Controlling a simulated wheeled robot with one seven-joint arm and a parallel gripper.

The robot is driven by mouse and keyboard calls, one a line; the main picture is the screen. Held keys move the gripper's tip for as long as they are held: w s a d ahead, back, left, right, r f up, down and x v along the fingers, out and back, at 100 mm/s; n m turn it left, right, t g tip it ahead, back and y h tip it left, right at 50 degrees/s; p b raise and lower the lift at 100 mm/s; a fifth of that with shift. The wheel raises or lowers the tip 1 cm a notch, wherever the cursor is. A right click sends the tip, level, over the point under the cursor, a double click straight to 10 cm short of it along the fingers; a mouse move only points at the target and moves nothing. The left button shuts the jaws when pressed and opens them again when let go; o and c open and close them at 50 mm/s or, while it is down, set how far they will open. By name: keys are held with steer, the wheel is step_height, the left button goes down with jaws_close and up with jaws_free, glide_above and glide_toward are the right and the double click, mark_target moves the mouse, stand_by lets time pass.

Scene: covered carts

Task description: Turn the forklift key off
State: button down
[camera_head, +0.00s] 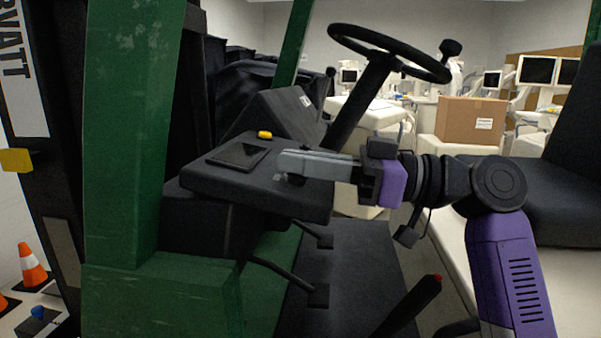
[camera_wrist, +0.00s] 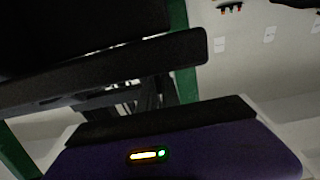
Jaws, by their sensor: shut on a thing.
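The forklift's black dashboard (camera_head: 225,183) stands left of centre in the head view. My gripper (camera_head: 284,164) reaches in from the right with its grey fingers level over the dashboard's right part. It is shut, with its tips at the key's place. A small metallic bit (camera_head: 279,177) shows just under the fingertips; the fingers hide most of the key, and its turn angle cannot be seen. In the wrist view my purple gripper housing with lit indicators fills the bottom, and the fingertips and key cannot be made out.
A yellow button (camera_head: 265,134) and a dark display (camera_head: 238,155) are on the dashboard. The steering wheel (camera_head: 388,52) and its column rise behind my gripper. A green post (camera_head: 130,130) stands at left, the black seat (camera_head: 560,180) at right. A red-tipped lever (camera_head: 412,303) is below.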

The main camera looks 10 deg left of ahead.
stand_by(0.5)
steer(key=c, duration=1.6)
jaws_free()
steer(key=shift+o, duration=0.2)
steer(key=d, duration=0.7)
steer(key=shift+d+f, duration=0.35)
steer(key=shift+f, duration=0.05)
steer(key=shift+s, duration=0.1)
